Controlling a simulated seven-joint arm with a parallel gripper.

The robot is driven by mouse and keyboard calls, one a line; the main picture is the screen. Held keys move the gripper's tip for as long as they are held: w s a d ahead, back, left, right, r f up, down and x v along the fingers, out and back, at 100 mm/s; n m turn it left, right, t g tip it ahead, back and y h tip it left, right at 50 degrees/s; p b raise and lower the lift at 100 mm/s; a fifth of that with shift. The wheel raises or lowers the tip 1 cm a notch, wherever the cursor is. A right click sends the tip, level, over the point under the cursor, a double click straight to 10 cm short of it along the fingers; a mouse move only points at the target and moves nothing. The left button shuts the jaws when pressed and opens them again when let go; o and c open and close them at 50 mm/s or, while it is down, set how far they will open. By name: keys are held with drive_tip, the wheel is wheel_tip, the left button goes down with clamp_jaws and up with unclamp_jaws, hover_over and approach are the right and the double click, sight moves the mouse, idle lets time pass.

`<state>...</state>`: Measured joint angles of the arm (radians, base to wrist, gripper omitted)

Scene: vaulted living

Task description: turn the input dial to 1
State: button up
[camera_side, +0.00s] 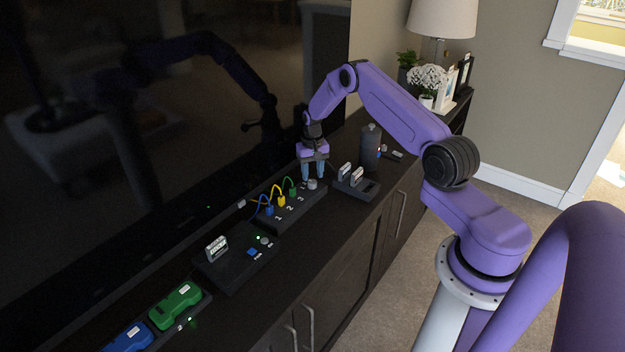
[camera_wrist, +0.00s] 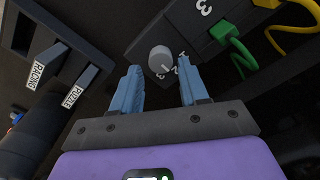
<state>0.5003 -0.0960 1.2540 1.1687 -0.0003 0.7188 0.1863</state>
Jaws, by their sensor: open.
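The input dial is a small light-grey round knob (camera_side: 312,184) at the far end of a dark switch box (camera_side: 283,217). It also shows in the wrist view (camera_wrist: 160,58), with small white marks beside it; I cannot tell for sure which number it points to. The box carries the white numbers 1, 2 and 3 and blue, yellow and green plugged cables. My gripper (camera_side: 313,176) is above the dial, pointing down. In the wrist view its blue fingers (camera_wrist: 159,72) are open, one on either side of the dial in the picture. No contact is visible.
A cartridge holder (camera_side: 355,188) with labelled cartridges and a dark cylinder (camera_side: 370,147) stand close to the right. A console (camera_side: 235,262) with an upright cartridge, and green (camera_side: 175,306) and blue controllers, lie nearer. The large dark screen (camera_side: 150,120) rises behind the cabinet.

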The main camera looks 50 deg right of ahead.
sight(313, 181)
drive_tip(key=shift+f, duration=1.6)
drive_tip(key=c, duration=0.8)
drive_tip(key=shift+o, duration=0.2)
drive_tip(key=shift+n, duration=0.3)
drive_tip(key=n, duration=0.3)
drive_tip(key=shift+n, duration=2.7)
drive_tip(key=shift+d, duration=0.1)
